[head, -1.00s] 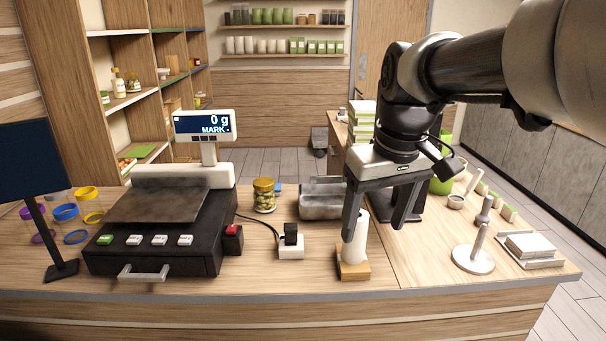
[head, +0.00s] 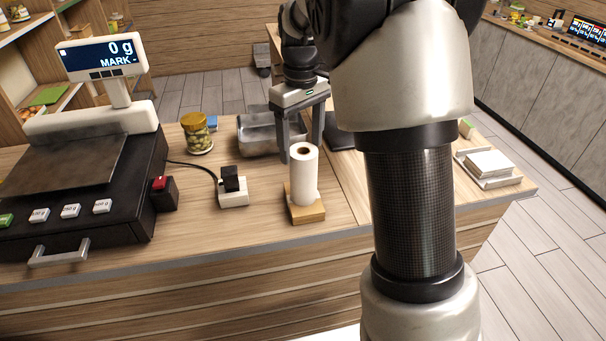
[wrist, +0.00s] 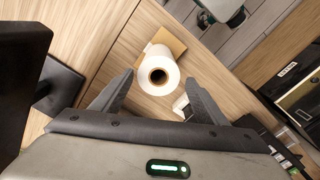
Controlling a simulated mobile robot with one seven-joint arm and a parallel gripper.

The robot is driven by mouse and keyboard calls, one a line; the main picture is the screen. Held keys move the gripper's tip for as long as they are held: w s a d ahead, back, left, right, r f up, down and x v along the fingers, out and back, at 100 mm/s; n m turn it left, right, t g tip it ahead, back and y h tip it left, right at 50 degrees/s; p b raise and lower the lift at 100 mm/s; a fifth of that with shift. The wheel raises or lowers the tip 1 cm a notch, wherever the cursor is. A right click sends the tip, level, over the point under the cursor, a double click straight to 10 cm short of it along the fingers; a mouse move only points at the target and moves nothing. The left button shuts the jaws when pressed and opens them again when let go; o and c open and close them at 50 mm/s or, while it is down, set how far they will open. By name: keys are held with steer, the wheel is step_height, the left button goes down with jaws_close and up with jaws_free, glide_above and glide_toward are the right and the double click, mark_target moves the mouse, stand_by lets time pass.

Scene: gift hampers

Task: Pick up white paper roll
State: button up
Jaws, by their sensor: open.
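The white paper roll (head: 303,174) stands upright on a small wooden block (head: 307,212) near the counter's front edge. In the wrist view the roll (wrist: 161,72) shows its dark core end toward the camera, just beyond the fingertips. My gripper (head: 300,158) is open and empty, with its fingers pointing down behind the roll in the head view. In the wrist view the gripper (wrist: 152,88) has one finger on each side of the space below the roll. The roll is not between the fingers.
A black scale (head: 85,190) stands at the left. A black plug on a white socket (head: 233,192), a jar with a yellow lid (head: 197,134) and a grey metal tray (head: 256,136) are near the roll. White blocks (head: 489,165) lie on a tray at the right.

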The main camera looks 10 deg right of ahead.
mark_target(304, 172)
steer(key=shift+s+d+f, duration=0.1)
steer(key=shift+d+f, duration=0.05)
steer(key=shift+f, duration=2.15)
steer(key=shift+s+d+f, duration=0.1)
steer(key=shift+f, duration=2.2)
steer(key=shift+w, duration=0.1)
steer(key=c, duration=1.3)
